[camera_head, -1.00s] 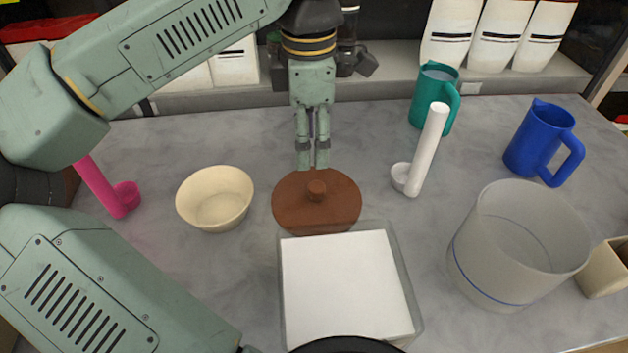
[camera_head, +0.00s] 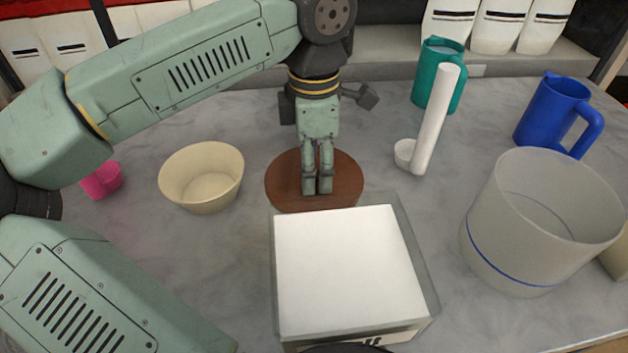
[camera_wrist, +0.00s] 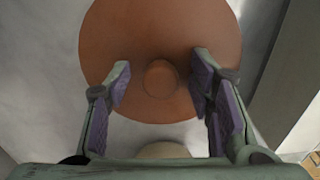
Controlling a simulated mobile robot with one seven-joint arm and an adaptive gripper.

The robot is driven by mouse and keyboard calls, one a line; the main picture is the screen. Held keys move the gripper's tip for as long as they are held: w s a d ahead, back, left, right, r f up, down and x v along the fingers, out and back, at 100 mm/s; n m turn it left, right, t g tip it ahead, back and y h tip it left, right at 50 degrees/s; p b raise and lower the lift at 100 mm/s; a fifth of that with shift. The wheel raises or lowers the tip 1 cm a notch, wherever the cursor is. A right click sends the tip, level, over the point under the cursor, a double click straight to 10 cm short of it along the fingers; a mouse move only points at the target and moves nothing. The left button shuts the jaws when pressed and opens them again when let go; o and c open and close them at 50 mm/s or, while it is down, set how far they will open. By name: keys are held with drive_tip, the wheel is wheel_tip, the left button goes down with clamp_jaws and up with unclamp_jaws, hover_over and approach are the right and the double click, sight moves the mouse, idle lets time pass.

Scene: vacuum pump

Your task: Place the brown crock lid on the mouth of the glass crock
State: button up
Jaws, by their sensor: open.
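The brown crock lid (camera_head: 345,187) lies flat on the grey table, behind a white-topped box. My gripper (camera_head: 317,190) is over the lid and hides its knob in the head view. In the wrist view the lid (camera_wrist: 155,25) fills the upper middle, and its round knob (camera_wrist: 161,77) shows between the two open fingers of my gripper (camera_wrist: 165,90). Nothing is held. The glass crock (camera_head: 500,215), clear with a blue line near its base, stands at the right with its mouth open upward.
The white-topped box (camera_head: 345,265) stands between the lid and the front edge. A cream bowl (camera_head: 203,190) and a pink scoop (camera_head: 101,180) are to the left. A white scoop (camera_head: 436,120), teal jug (camera_head: 428,85) and blue jug (camera_head: 548,110) stand at the back right.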

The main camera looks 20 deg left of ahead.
drive_tip(key=shift+r, duration=0.1)
clamp_jaws()
idle(0.4)
wheel_tip(320, 180, up, 10)
drive_tip(key=p, duration=0.6)
drive_tip(key=shift+p, duration=0.3)
drive_tip(key=shift+s, duration=0.1)
